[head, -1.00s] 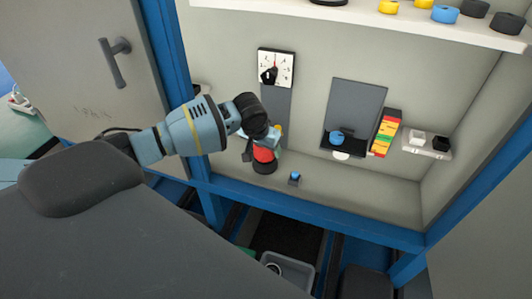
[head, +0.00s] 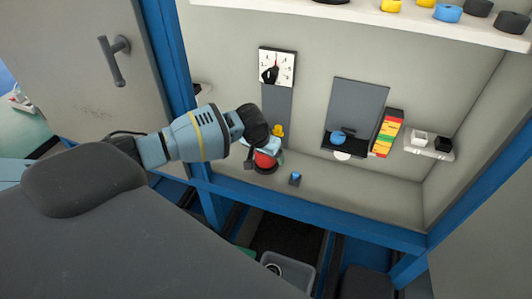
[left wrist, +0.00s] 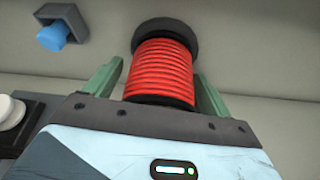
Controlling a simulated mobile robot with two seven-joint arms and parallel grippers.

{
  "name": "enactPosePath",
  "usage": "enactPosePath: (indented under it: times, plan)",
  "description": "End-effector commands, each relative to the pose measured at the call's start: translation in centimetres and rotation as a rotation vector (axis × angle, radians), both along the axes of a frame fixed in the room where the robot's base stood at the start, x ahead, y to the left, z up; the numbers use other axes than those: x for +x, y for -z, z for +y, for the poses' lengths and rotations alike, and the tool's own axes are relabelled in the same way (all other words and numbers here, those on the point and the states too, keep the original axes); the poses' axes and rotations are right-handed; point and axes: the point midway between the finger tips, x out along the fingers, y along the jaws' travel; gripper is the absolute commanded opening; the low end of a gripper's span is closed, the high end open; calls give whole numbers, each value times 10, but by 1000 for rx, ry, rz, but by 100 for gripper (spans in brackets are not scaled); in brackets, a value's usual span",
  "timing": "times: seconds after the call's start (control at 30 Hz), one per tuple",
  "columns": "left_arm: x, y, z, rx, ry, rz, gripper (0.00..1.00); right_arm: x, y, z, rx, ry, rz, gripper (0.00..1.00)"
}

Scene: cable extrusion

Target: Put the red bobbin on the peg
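The red bobbin (head: 264,160) stands on the cabinet's floor, its far end at a dark round flange or base. My left gripper (head: 258,152) is down at the bobbin. In the left wrist view the bobbin (left wrist: 162,70) lies between the two green fingers of my left gripper (left wrist: 160,85). The fingers look spread, with a narrow gap on the left side; contact on the right is unclear. A yellow part (head: 279,130) shows just behind the gripper on a grey upright panel; I cannot tell whether it is the peg. My right gripper is not in view.
A small grey holder with a blue part (head: 295,177) stands just right of the bobbin. A dial (head: 276,68) is on the wall. A blue beam edges the cabinet floor.

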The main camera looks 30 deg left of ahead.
Motion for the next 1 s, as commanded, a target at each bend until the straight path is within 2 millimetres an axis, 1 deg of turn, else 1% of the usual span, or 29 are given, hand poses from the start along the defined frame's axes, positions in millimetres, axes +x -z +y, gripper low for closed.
enactPosePath:
  times: [0.3, 0.43, 0.57, 0.8, 1.0]
  plan:
    - [0, -1, 0, 1, 0, 0, 86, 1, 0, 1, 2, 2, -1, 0]
    - [-2, -10, 1, 2, -1, -1, 86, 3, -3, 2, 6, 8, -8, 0]
    - [-9, -32, 0, 1, 1, -6, 86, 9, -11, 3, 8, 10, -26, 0]
    - [-28, -77, -1, 2, 1, -7, 86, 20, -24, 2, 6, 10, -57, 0]
    - [-40, -103, -2, 0, 0, -2, 86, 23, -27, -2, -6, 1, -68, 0]
